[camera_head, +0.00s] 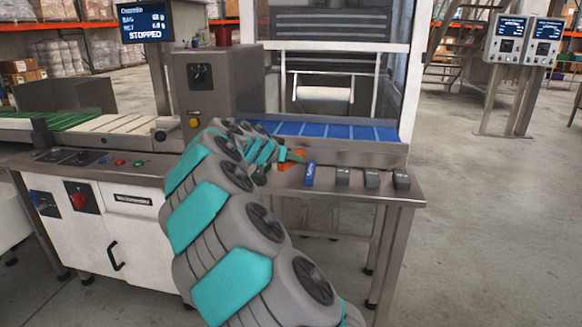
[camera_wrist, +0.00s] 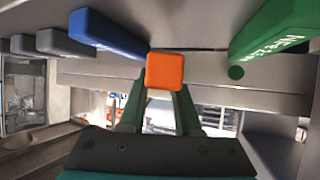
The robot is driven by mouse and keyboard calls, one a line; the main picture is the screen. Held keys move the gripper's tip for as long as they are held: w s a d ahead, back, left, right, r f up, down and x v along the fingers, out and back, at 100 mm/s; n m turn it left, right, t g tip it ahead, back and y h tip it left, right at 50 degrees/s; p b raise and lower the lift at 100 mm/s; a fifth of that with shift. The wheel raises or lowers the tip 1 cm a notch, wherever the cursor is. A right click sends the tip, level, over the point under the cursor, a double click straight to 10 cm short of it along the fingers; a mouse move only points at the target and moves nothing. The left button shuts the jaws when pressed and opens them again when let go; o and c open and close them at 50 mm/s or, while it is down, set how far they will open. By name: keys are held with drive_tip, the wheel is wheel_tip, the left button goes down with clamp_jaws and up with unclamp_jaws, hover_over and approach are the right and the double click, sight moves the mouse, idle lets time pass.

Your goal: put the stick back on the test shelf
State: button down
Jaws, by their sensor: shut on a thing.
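My gripper (camera_head: 279,155) is shut on an orange stick (camera_wrist: 165,71), whose square end faces the wrist camera between the two green fingers (camera_wrist: 163,98). In the head view the orange stick (camera_head: 291,158) shows partly past my arm, at the steel test shelf (camera_head: 330,188). It is between a blue stick (camera_head: 310,174) and a green stick; in the wrist view the blue one (camera_wrist: 108,34) is left and the green one (camera_wrist: 275,30) right. I cannot tell whether the orange stick touches the shelf.
Several grey blocks (camera_head: 372,179) stand along the shelf right of the blue stick. A blue conveyor belt (camera_head: 330,131) runs behind the shelf. A grey control box (camera_head: 205,78) and a screen reading STOPPED (camera_head: 145,22) stand to the left.

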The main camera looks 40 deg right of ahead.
sight(291, 167)
wheel_tip(291, 167, down, 4)
drive_tip(key=shift+r, duration=0.25)
drive_tip(key=shift+a, duration=0.1)
drive_tip(key=shift+f, duration=0.2)
drive_tip(key=c, duration=0.9)
unclamp_jaws()
drive_tip(key=shift+r, duration=0.1)
drive_tip(key=shift+r, duration=0.2)
drive_tip(key=b+v, duration=0.1)
drive_tip(key=v, duration=1.1)
